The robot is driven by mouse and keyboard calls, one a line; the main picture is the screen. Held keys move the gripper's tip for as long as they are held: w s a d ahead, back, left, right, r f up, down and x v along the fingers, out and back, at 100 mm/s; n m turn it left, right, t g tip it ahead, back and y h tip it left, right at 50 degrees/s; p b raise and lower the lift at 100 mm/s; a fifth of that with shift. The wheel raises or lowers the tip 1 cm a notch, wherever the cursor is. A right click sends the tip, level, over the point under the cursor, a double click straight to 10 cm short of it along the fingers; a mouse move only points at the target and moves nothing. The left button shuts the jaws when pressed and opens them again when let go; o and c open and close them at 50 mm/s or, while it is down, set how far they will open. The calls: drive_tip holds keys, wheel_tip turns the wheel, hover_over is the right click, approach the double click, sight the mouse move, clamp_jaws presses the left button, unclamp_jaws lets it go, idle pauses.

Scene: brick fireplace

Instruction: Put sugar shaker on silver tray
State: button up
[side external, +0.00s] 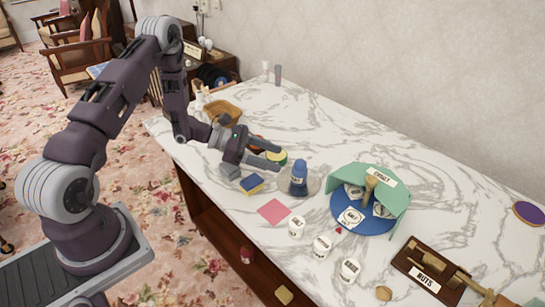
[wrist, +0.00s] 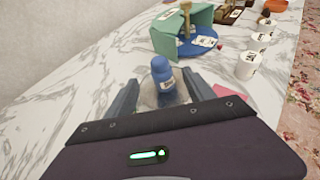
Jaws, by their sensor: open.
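A shaker with a blue cap and a pale label (side external: 299,178) stands upright on the marble table; its label is too small to read, but it looks like the sugar shaker. It stands on a round greyish disc (side external: 312,187) that looks like the silver tray. My gripper (side external: 278,158) is open and empty, just left of the shaker, its fingers pointing at it. In the wrist view the shaker (wrist: 162,78) lines up with the gap between my fingers (wrist: 160,90), and the disc (wrist: 148,98) shows around its base.
A blue round stand with green sides and a cruet sign (side external: 372,205) is to the right. Several white labelled cups (side external: 322,246) stand in front.

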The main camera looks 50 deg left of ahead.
drive_tip(key=s+d+r+m+g, duration=0.4)
drive_tip(key=s+d+r+m, duration=0.3)
drive_tip(key=r, duration=0.3)
drive_tip(key=s+d+r+m+g, duration=0.4)
drive_tip(key=d+r+m, duration=0.4)
drive_tip(key=r, duration=0.3)
drive_tip(key=s+a+r+m+t+y, duration=0.2)
drive_tip(key=s+m, duration=0.4)
drive_tip(key=s, duration=0.3)
drive_tip(key=s+a+r+m+t+y, duration=0.2)
drive_tip(key=s+a+m+y, duration=0.2)
drive_tip(key=s, duration=0.6)
drive_tip(key=m+y, duration=0.2)
drive_tip(key=y, duration=0.1)
drive_tip(key=shift+s+r+y, duration=0.3)
drive_tip(key=shift+r, duration=0.1)
